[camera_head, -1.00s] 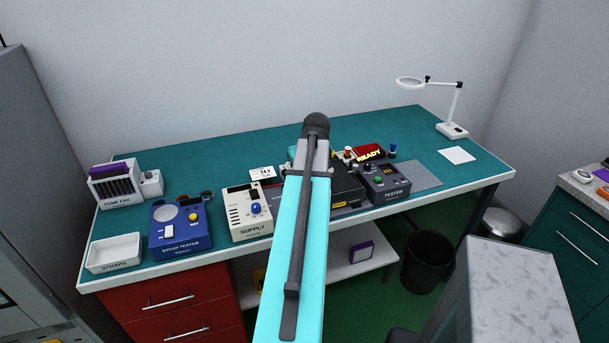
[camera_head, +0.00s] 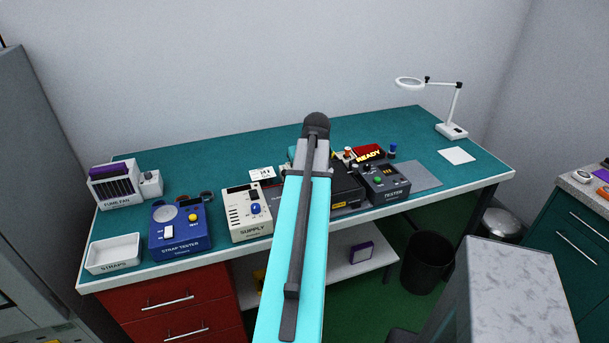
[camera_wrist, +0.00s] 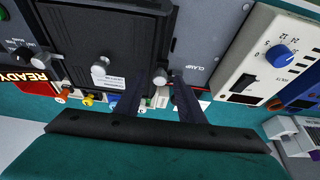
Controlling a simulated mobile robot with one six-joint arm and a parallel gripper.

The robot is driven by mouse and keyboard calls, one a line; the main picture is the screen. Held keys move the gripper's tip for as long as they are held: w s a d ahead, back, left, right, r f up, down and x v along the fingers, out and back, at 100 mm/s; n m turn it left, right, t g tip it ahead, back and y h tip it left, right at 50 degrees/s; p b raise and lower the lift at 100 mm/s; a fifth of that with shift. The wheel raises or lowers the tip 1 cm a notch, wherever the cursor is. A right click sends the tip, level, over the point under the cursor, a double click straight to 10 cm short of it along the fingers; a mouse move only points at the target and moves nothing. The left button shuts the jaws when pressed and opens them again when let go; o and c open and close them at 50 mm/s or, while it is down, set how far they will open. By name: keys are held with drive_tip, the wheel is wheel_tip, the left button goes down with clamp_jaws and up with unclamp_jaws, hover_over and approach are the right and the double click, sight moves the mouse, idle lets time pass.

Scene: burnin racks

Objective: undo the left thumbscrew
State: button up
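The dark unit (camera_wrist: 105,40) fills the upper left of the wrist view, and part of its black body (camera_head: 347,184) shows beside my arm in the head view. Two silver thumbscrews sit along its edge: one (camera_wrist: 98,71) at the left in the wrist view, and one (camera_wrist: 160,76) nearer the clamp plate, which seems to be the left one as seen from the head. My gripper (camera_wrist: 158,90) is open, its dark fingers apart on either side of that second thumbscrew in the picture. I cannot tell whether they touch it. My arm hides both thumbscrews in the head view.
The clamp plate (camera_wrist: 210,40) and white supply (camera_wrist: 262,62) lie right of the unit in the wrist view. The tester (camera_head: 386,184) stands beside the unit, with a lit READY sign (camera_head: 368,153) behind. Small coloured posts (camera_wrist: 88,99) line the unit's edge.

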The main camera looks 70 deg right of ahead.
drive_tip(key=b+v, duration=0.3)
drive_tip(key=v, duration=1)
drive_tip(key=shift+s+r, duration=0.15)
drive_tip(key=shift+r, duration=0.1)
drive_tip(key=shift+a, duration=0.1)
idle(0.5)
wheel_tip(320, 180, up, 10)
drive_tip(key=p, duration=1)
